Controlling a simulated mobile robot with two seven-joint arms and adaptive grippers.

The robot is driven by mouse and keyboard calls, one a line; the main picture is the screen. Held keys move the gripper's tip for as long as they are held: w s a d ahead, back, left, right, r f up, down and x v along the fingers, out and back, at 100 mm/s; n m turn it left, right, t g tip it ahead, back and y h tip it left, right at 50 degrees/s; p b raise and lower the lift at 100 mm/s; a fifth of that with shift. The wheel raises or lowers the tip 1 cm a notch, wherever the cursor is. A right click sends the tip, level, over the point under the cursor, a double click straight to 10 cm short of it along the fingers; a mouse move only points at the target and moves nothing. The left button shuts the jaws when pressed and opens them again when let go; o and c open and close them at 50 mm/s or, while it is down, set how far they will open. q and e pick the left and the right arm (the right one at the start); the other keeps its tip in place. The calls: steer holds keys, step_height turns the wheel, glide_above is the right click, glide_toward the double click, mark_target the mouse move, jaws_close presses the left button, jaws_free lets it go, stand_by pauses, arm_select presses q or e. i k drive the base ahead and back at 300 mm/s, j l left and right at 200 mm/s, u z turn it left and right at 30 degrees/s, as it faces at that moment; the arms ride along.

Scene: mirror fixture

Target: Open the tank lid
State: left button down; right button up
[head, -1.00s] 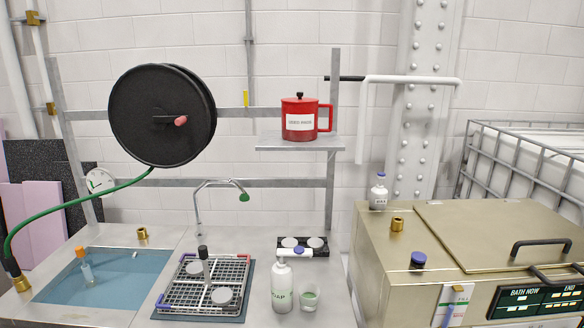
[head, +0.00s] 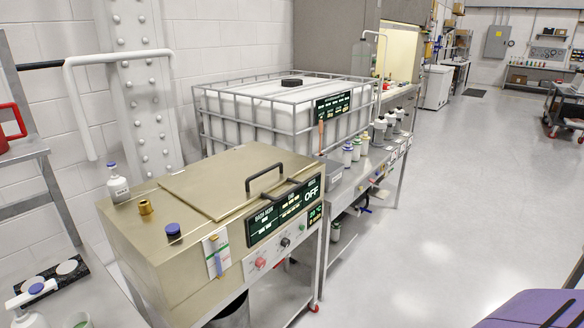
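A brass-coloured bath tank (head: 150,245) stands left of centre. Its flat lid (head: 222,180) lies shut on top, with a black bar handle (head: 277,178) near the front right edge. A dark display panel (head: 284,212) on its front shows OFF at the right. Behind it stands a white caged tank (head: 255,125) with a black round cap (head: 291,82) on top, which looks closed. Neither of my grippers is in view.
A small white bottle (head: 118,184), a brass fitting (head: 145,207) and a blue-topped knob (head: 173,232) are on the bath top, left of the lid. A bench with several bottles (head: 379,130) runs behind on the right. The floor (head: 430,220) at right is largely clear.

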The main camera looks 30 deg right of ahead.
mark_target(221, 186)
steer(key=z, duration=0.7)
steer(key=i+l, duration=0.15)
steer(key=l, duration=0.2)
steer(key=i+l, duration=0.15)
steer(key=l, duration=0.2)
steer(key=i+l+u, duration=0.1)
steer(key=l, duration=0.3)
steer(key=i+l, duration=0.15)
steer(key=l, duration=0.2)
steer(key=i+l, duration=0.15)
steer(key=l, duration=0.2)
steer(key=i+l+u, duration=0.1)
steer(key=l, duration=0.3)
